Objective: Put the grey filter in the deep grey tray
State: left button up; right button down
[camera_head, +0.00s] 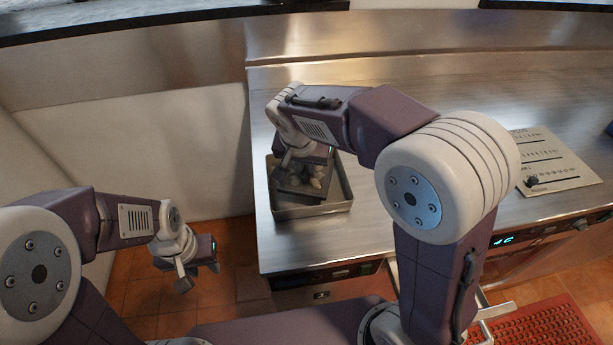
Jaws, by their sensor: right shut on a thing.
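The deep grey tray (313,210) stands on the steel counter near its left end. My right gripper (303,178) reaches down into the tray from above, and its wrist covers the tray's back left part. It is shut on a dark grey piece, which looks like the grey filter (291,187), inside the tray's outline. Whether the filter touches the tray floor cannot be told. My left gripper (200,272) hangs over the floor left of the counter, open and empty.
The steel counter (370,85) is clear behind my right arm. A printed sheet (553,165) with a small dark object lies at the right. A red perforated mat (540,325) is at the lower right. A wall bounds the left side.

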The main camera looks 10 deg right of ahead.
aim_at(305, 171)
jog(key=shift+w+f+b, duration=0.1)
jog(key=shift+f+b, duration=0.25)
jog(key=shift+f, duration=1.7)
jog(key=shift+f, duration=0.15)
jog(key=c, duration=1.4)
grip_release()
jog(key=shift+c, duration=0.2)
jog(key=shift+r, duration=0.4)
jog(key=p+v, duration=0.2)
jog(key=v, duration=0.9)
jog(key=shift+r, duration=0.3)
jog(key=shift+s+f, duration=0.1)
jog(key=shift+s, duration=0.15)
